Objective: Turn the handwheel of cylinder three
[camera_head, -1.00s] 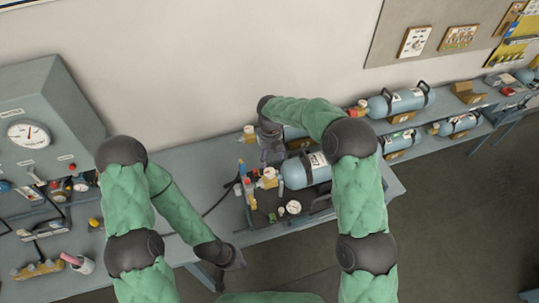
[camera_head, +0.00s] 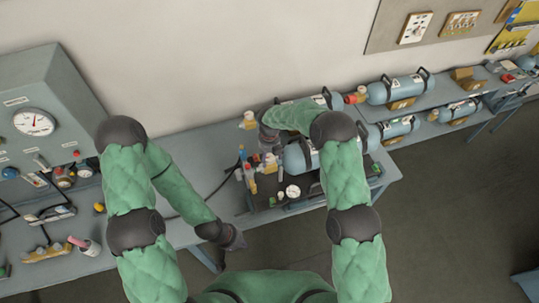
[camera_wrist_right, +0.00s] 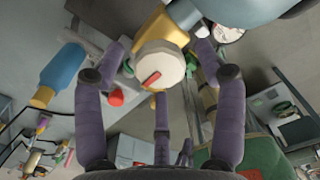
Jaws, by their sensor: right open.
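A blue cylinder (camera_head: 298,158) lies on the bench with its yellow valve end towards the left; its number is not readable. In the right wrist view, a round cream handwheel (camera_wrist_right: 160,66) with a red mark sits on a yellow valve body (camera_wrist_right: 165,28). My right gripper (camera_wrist_right: 158,78) is open, with fingers on both sides of the handwheel; I cannot tell whether they touch it. In the head view, my right gripper (camera_head: 268,147) is at the valve end and partly hides it. My left gripper (camera_head: 233,238) hangs empty by the bench's front edge; its finger opening is unclear.
A gauge (camera_head: 292,191) and coloured fittings (camera_head: 245,172) crowd the valve end. A grey gauge panel (camera_head: 45,120) is at the left. The bench (camera_head: 190,150) has clear room left of the fittings.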

